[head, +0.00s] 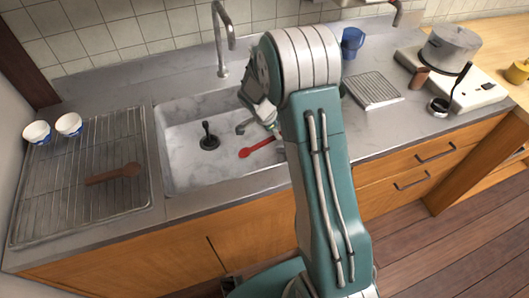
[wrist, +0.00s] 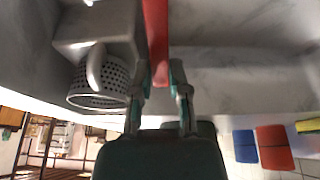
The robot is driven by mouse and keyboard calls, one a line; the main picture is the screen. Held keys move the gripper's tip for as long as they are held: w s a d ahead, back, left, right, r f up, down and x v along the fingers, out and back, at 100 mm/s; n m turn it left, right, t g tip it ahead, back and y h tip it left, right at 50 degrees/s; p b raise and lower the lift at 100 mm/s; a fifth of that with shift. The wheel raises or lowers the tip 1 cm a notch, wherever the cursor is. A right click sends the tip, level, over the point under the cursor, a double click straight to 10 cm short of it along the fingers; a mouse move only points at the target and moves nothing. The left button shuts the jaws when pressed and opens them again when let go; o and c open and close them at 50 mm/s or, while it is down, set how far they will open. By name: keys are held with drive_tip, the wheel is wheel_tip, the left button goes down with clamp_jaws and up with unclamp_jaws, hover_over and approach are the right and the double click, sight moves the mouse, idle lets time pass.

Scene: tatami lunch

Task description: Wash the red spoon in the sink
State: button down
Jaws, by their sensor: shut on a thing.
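The red spoon (head: 259,147) shows over the basin of the sink (head: 180,178), its rounded end pointing left. My gripper (wrist: 161,88) is shut on the red spoon, which runs up from between the fingers in the wrist view (wrist: 156,35). In the head view my arm hides part of the gripper and the right side of the sink. I cannot tell whether the spoon touches the basin. The tap (head: 222,35) rises behind the sink, and I see no running water.
A black upright thing (head: 208,138) stands in the basin. A rack (head: 75,205) at left holds a brown wooden spoon (head: 113,174) and two white cups (head: 53,128). A blue cup (head: 352,42) and pot (head: 450,48) stand right. A perforated basket (wrist: 98,85) is near the gripper.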

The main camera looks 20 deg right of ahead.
wheel_tip(320, 180, up, 10)
drive_tip(key=shift+f, duration=0.25)
idle(0.9)
idle(1.4)
